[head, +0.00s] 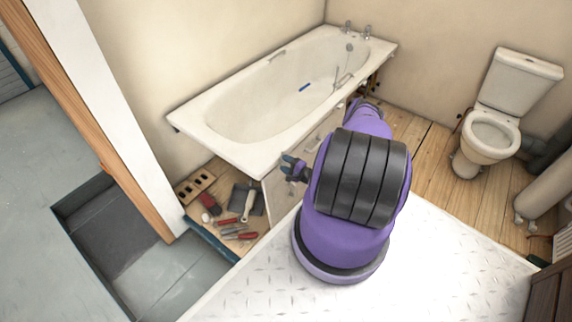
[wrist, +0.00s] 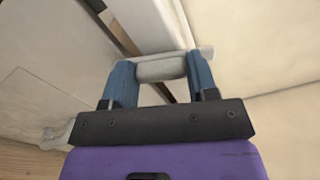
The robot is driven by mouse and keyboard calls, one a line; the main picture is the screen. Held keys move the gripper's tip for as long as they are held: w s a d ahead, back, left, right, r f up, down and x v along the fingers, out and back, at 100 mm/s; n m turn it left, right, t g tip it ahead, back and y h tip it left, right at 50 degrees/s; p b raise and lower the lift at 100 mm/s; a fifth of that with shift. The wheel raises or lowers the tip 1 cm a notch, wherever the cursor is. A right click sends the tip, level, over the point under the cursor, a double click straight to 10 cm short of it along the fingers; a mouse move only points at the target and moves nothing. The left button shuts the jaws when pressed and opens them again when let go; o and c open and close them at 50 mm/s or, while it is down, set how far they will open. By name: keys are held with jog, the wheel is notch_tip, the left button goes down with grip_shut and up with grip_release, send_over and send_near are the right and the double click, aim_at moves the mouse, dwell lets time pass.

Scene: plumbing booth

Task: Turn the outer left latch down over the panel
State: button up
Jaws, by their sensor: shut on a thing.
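My gripper (head: 288,164) is at the left part of the bath's front, just below the rim. In the wrist view its two blue fingers (wrist: 160,82) are shut on a pale grey, rounded latch (wrist: 161,69), which spans between the fingertips. The latch cannot be made out in the head view. The pale bath panel (head: 282,187) stands under the rim, and it also shows at left in the wrist view (wrist: 45,110). My arm hides much of the panel in the head view.
The white bath (head: 232,152) holds a small blue object. Hand tools (head: 238,230) and a brick with holes (head: 194,186) lie on the boards left of the panel. A toilet (head: 490,135) stands at right. A sunken floor opening (head: 115,235) is at far left.

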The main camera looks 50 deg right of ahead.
jog(key=shift+n, duration=0.9)
jog(key=o, duration=0.9)
jog(key=s, duration=1)
jog(key=shift+s+d, duration=0.4)
